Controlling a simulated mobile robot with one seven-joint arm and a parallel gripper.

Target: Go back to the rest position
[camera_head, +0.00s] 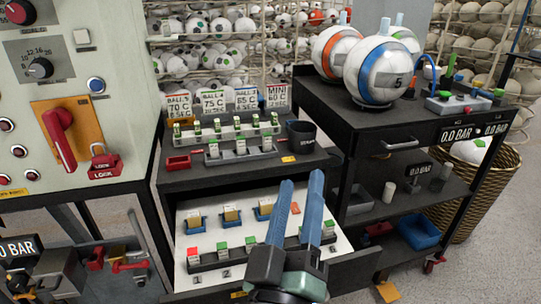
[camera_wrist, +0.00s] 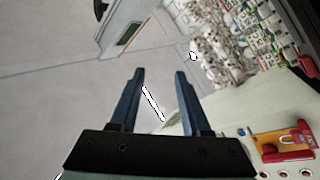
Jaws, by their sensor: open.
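My gripper (camera_head: 298,208) is raised in front of the open drawer of the black bench, with its two blue fingers pointing up. The fingers are apart and nothing is between them. In the wrist view my gripper (camera_wrist: 157,74) also shows open and empty, with grey floor and wall behind it. In the head view it hides part of the white drawer panel (camera_head: 190,220) and some of the parts on it.
A control panel (camera_head: 75,90) with a red lever stands at left. A black cart (camera_head: 420,125) with several balls on top stands at right, beside a wicker basket (camera_head: 490,185). Ball racks (camera_head: 215,45) fill the back. Floor at far right is clear.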

